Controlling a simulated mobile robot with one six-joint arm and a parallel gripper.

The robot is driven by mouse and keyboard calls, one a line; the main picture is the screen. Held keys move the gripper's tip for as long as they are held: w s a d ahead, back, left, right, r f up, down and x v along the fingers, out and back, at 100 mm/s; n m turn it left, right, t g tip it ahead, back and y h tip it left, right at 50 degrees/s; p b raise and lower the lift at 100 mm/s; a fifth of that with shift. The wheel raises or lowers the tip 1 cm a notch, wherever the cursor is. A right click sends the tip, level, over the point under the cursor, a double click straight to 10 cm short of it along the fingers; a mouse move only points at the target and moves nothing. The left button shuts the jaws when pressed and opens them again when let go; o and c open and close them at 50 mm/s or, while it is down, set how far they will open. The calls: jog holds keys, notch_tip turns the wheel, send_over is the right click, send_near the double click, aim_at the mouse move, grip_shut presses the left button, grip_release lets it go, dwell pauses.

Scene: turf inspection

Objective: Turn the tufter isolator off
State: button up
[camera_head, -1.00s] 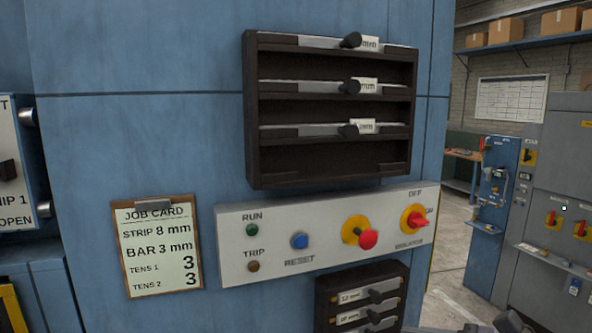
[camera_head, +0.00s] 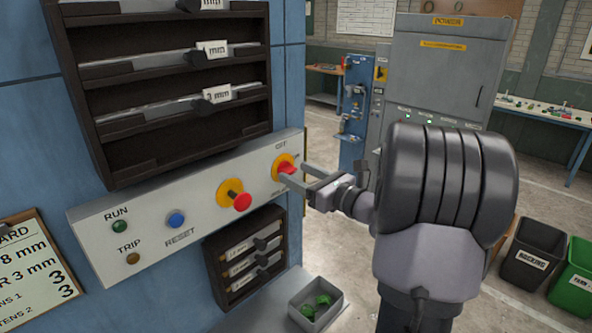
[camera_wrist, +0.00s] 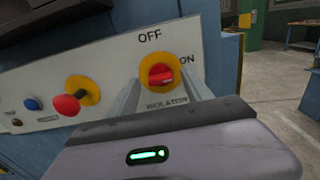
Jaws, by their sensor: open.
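The tufter isolator (camera_head: 284,163) is a red handle on a yellow disc at the right end of the white control panel (camera_head: 100,225). In the wrist view the isolator (camera_wrist: 160,75) has OFF printed above it and ON to its right. Its red handle lies roughly level, in line with ON. My gripper (camera_head: 294,174) is open and empty, its fingertips at the isolator. In the wrist view my gripper's fingers (camera_wrist: 162,92) stand either side of the handle's lower part. I cannot tell whether they touch it.
A red mushroom button (camera_head: 241,201) on a yellow disc sits left of the isolator, then a blue RESET button (camera_head: 176,220). A dark rack (camera_head: 175,95) hangs above the panel and a smaller rack (camera_head: 245,262) below. A grey tray (camera_head: 316,318) holds green pieces.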

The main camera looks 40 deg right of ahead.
jog(key=shift+w, duration=0.55)
grip_shut()
